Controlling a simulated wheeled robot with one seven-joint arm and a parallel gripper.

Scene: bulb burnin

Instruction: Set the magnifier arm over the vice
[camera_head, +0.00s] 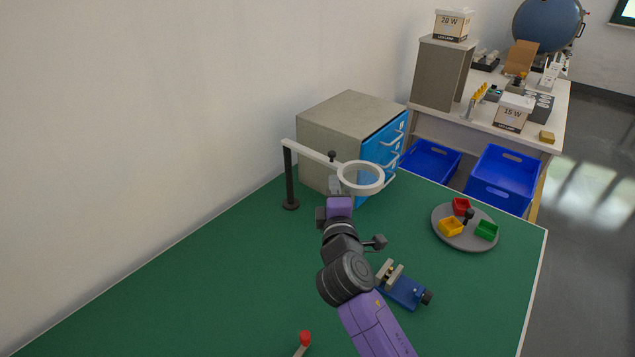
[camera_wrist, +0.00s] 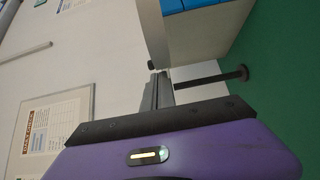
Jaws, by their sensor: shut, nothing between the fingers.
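The magnifier has a black post on a round base (camera_head: 290,190), a white horizontal arm (camera_head: 310,153) and a white ring (camera_head: 378,187) at the arm's end. A black knob (camera_head: 332,156) stands on the arm close to the ring. The ring hangs near the cabinet, well behind the vice (camera_head: 405,291), which is blue with pale jaws. My gripper (camera_head: 335,184) is shut and empty, just below the arm and ring in the head view. In the wrist view its fingertips (camera_wrist: 158,84) are close to the knob (camera_wrist: 152,65); contact is unclear. The post (camera_wrist: 208,79) is to the right.
A grey cabinet with blue drawers (camera_head: 345,120) stands behind the ring. A grey turntable (camera_head: 445,212) with red, yellow and green bins sits at the right. A red-topped lever (camera_head: 305,338) is at the front. The green tabletop (camera_head: 220,270) is clear at left.

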